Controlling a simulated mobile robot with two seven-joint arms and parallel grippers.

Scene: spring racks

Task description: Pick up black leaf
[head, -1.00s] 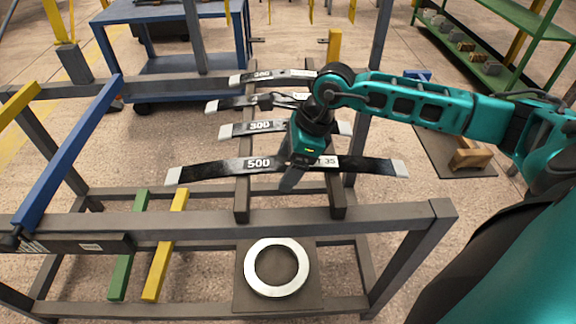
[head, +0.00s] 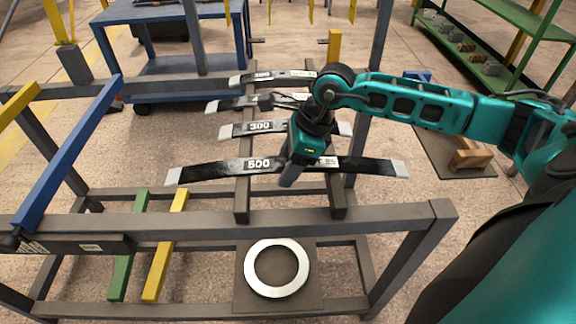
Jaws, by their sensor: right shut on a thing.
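Several black leaves with light grey ends lie across two dark rails of the rack. The nearest and longest black leaf (head: 216,170) is marked 500. Behind it lie a leaf marked 300 (head: 260,127), a shorter one (head: 238,104) and one marked 200 (head: 262,77). My right gripper (head: 290,176) reaches down over the middle of the 500 leaf and is shut on it. The gripper hides the leaf's middle and part of its label. The leaf lies level at the rails; I cannot tell whether it is clear of them. My left gripper is out of view.
A metal ring (head: 277,267) lies on a plate low in the rack. Blue (head: 70,150), green (head: 129,245) and yellow (head: 165,245) bars are at the left. The rack's front beam (head: 400,214) runs close before the leaf. A blue cart (head: 170,65) stands behind.

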